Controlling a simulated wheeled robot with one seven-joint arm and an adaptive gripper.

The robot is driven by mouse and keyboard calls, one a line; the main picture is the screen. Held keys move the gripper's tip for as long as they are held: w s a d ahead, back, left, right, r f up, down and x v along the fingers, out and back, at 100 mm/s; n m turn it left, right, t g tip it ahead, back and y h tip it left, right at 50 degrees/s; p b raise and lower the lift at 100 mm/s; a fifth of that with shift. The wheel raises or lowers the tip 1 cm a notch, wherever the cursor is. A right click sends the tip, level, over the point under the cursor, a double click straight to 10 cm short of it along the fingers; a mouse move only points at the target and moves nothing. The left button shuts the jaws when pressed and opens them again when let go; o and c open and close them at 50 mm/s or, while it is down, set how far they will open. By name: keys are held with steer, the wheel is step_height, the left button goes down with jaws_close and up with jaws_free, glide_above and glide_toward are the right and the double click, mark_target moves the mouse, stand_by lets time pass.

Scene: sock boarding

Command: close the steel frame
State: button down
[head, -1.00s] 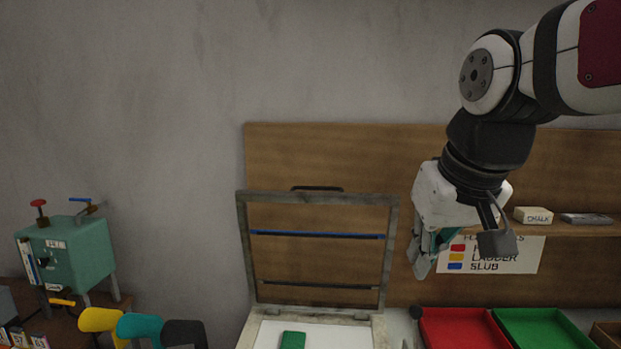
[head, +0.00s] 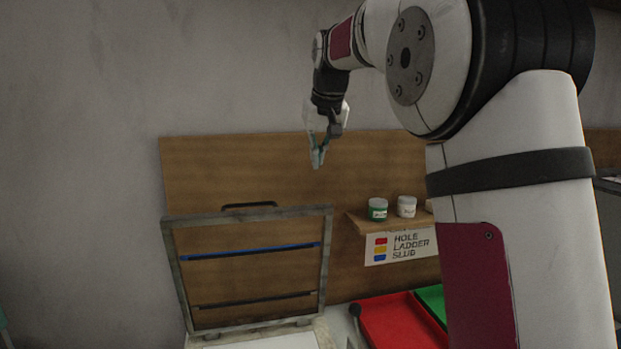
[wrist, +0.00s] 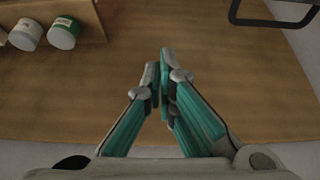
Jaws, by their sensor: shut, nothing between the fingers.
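The steel frame (head: 326,262) stands raised and open on its base (head: 215,341) in the head view, tilted back toward the wooden board. A blue bar and a dark bar cross its opening. A dark handle (head: 249,205) sits on its top edge, and a dark handle also shows at the upper right of the wrist view (wrist: 268,22). My gripper (head: 317,165) is above and to the right of the frame's top edge, apart from it. In the wrist view its teal fingers (wrist: 162,60) are together with nothing between them.
A shelf (head: 362,222) with a green jar (head: 377,209) and a white jar (head: 406,206) is right of the frame. A sign (head: 402,246) hangs below it. A red tray (head: 400,322) and a green tray (head: 433,300) lie at lower right. The wooden board (head: 230,165) stands behind.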

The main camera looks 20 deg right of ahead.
step_height(320, 180, down, 9)
steer(key=p, duration=0.3)
steer(key=shift+w, duration=0.3)
steer(key=shift+d, duration=0.1)
stand_by(0.3)
